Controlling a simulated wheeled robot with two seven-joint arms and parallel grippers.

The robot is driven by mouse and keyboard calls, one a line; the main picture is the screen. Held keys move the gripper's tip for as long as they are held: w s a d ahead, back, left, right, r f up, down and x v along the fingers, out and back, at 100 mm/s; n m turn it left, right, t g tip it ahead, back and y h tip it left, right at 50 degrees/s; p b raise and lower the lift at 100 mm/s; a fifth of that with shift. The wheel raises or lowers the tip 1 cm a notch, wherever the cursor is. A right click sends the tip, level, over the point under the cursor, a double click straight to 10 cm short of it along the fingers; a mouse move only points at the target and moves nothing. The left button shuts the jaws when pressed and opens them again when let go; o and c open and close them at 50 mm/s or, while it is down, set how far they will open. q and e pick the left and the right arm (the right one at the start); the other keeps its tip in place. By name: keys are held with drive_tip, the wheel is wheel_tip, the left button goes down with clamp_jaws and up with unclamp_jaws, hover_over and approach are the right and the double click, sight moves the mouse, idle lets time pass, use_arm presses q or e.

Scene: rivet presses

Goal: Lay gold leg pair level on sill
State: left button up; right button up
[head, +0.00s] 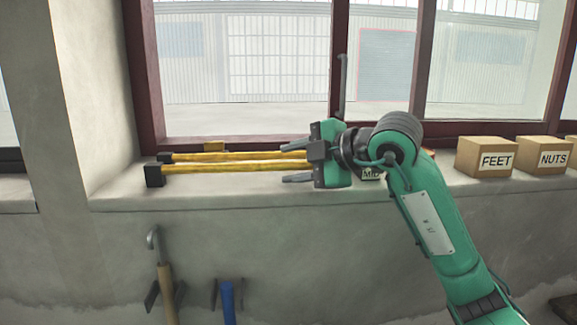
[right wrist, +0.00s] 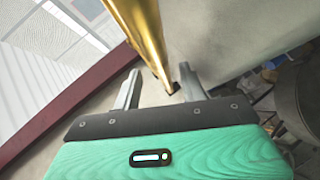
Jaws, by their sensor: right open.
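The gold leg pair (head: 235,166) lies along the window sill (head: 125,196), two slim bars side by side with black blocks at their left ends. The bars look about level, and their right ends are hidden by my right gripper (head: 297,162). That gripper is open, one finger above and one below the bars in the head view. In the right wrist view, the gold leg pair (right wrist: 145,32) reaches down between the open fingers of the right gripper (right wrist: 158,86), with a gap to each finger. My left gripper is out of view.
Boxes marked FEET (head: 484,158) and NUTS (head: 543,155) stand farther right on the sill. Tools with brown (head: 167,290) and blue (head: 227,302) handles hang below.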

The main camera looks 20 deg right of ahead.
drive_tip(key=b+v, duration=0.4)
drive_tip(key=v, duration=0.8)
drive_tip(key=shift+s, duration=0.25)
